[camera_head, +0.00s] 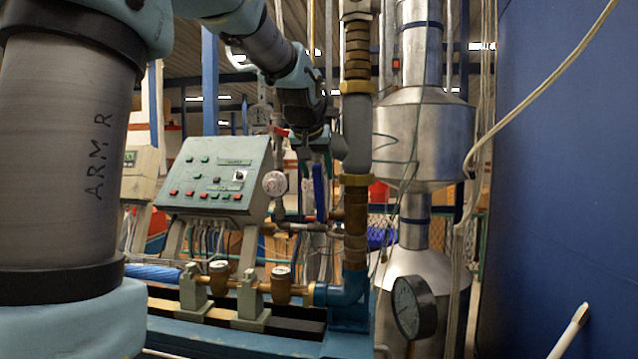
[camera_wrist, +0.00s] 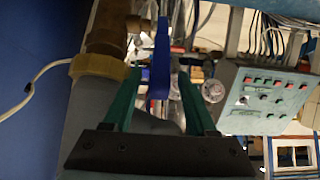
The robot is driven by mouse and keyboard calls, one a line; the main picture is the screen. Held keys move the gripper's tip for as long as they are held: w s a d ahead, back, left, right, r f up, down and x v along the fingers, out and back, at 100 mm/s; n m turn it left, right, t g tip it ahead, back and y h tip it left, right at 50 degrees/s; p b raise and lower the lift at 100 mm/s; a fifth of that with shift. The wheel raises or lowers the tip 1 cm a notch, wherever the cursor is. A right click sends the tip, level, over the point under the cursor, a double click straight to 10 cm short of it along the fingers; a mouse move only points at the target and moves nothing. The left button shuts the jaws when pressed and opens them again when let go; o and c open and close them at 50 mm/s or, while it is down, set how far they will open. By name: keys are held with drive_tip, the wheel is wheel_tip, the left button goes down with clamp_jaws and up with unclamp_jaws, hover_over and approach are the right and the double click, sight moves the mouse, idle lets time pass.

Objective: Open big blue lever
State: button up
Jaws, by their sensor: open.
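The big blue lever (camera_head: 319,192) hangs in the middle of the head view, beside the vertical pipe. In the wrist view the blue lever (camera_wrist: 161,60) appears between the two green fingers of my gripper (camera_wrist: 159,74). The fingers are apart, with visible gaps on both sides of the lever. In the head view my gripper (camera_head: 317,150) is at the upper part of the lever, and my wrist partly hides the area. I cannot tell how deep the lever sits between the fingers.
A thick vertical pipe (camera_head: 356,130) with brass collars stands close to the right of my gripper. A control panel (camera_head: 215,172) with buttons is to the left. A round gauge (camera_head: 413,306) and metal tank (camera_head: 425,140) stand right, before a blue wall (camera_head: 560,150).

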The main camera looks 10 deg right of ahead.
drive_tip(key=b+v, duration=0.1)
drive_tip(key=v, duration=0.6)
drive_tip(key=shift+s+r+b, duration=0.1)
drive_tip(key=shift+s+b, duration=0.05)
drive_tip(key=shift+b, duration=0.2)
